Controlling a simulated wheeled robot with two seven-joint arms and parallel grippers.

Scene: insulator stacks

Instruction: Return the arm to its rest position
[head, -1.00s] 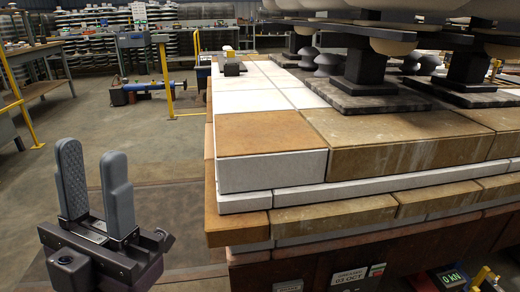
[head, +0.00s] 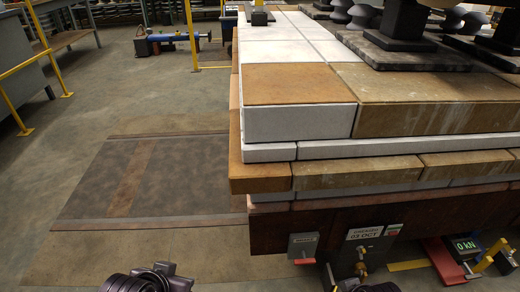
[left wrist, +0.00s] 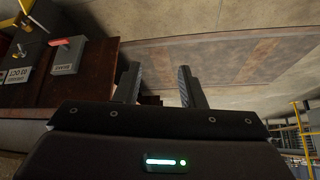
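My left gripper (left wrist: 157,68) shows in the left wrist view with its two grey fingers apart and nothing between them. It points past the dark red-brown side of the bench toward the floor. In the head view its fingers are out of sight. Only a dark part of my left arm (head: 150,280) shows at the bottom edge, left of the bench. My right gripper is in neither view.
The bench (head: 300,228), topped with white and tan blocks (head: 300,85), fills the right side. A grey switch box (head: 303,245) and tags stick out from its front. A dark floor mat (head: 150,180) lies left of it, with clear floor around. A yellow rail (head: 45,50) stands far left.

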